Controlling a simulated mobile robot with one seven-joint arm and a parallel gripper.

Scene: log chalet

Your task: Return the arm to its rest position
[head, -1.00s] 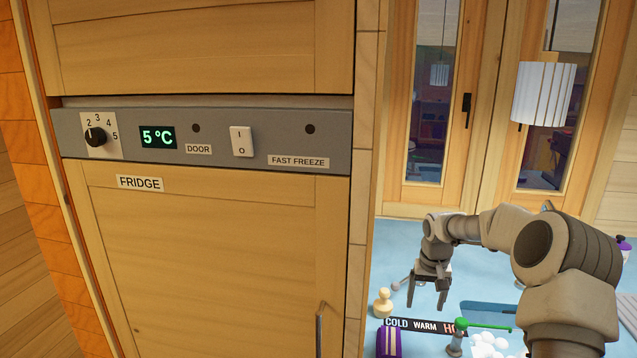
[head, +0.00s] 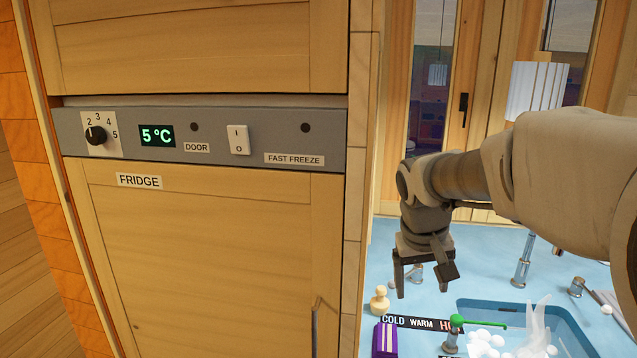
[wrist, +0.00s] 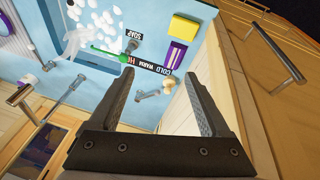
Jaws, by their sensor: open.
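My gripper (head: 426,276) hangs at the end of my bent arm, in the right half of the head view. Its fingers point down, above the blue counter (head: 389,257) and just right of the fridge cabinet (head: 215,245). In the wrist view my gripper (wrist: 164,95) has its two dark fingers spread, with nothing between them. The wooden cabinet side (wrist: 240,90) fills the right of that view, close to one finger. I cannot tell the exact gap.
A sink (head: 470,307) with foam and a green-handled tap lever (head: 457,321) lies below right. A purple box (head: 385,340) and a small pale wooden figure (head: 380,299) stand by the COLD/WARM/HOT strip (head: 420,323). A white lamp (head: 537,88) hangs near the window. A bar handle sticks out from the fridge door.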

